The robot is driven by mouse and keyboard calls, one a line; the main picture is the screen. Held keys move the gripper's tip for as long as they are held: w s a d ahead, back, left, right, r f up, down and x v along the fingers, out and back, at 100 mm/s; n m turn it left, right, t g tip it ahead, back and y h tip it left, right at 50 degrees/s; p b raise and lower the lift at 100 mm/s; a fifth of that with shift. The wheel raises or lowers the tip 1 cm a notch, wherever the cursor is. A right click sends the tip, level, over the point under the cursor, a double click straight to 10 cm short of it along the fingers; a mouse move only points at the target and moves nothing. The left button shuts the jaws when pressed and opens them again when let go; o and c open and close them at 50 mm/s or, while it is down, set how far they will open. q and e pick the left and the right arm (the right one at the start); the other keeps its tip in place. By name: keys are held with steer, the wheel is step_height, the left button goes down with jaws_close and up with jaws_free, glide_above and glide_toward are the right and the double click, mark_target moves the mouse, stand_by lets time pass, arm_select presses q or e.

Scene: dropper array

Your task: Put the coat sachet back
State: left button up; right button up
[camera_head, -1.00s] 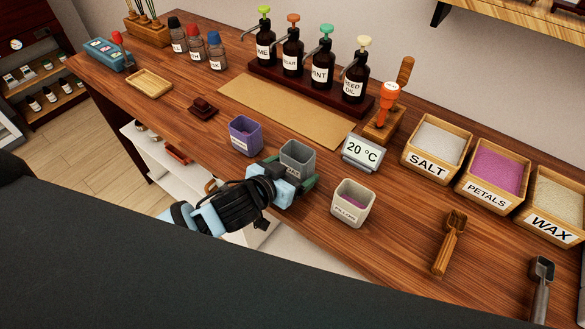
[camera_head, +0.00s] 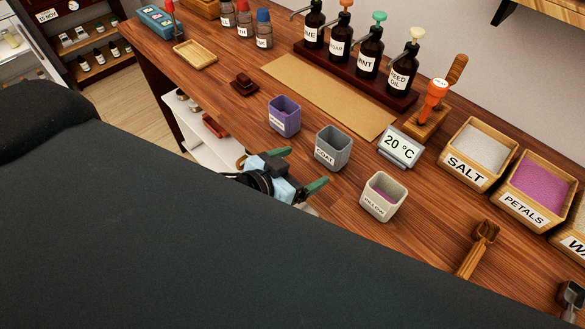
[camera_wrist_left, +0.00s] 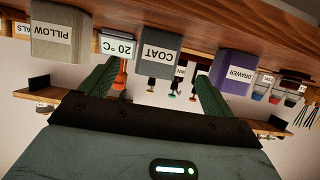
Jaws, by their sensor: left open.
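The grey coat sachet (camera_head: 333,150), a square cup labelled COAT, stands upright on the wooden counter between the purple drawer sachet (camera_head: 284,117) and the cream pillow sachet (camera_head: 382,197). My left gripper (camera_head: 302,168) is open and empty at the counter's front edge, just short of the coat sachet and apart from it. In the left wrist view, which is upside down, the coat sachet (camera_wrist_left: 160,52) shows between and beyond the two green fingers (camera_wrist_left: 155,85). My right gripper is not in view.
Behind the sachets are a brown mat (camera_head: 330,96), a 20 °C display (camera_head: 400,147) and pump bottles (camera_head: 369,52). Salt (camera_head: 454,177) and petals (camera_head: 513,211) boxes stand at right, with a wooden scoop (camera_head: 478,248) in front. A small wooden tray (camera_head: 195,54) lies at far left.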

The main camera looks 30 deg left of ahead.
arm_select(q)
steer(key=shift+v, duration=1.15)
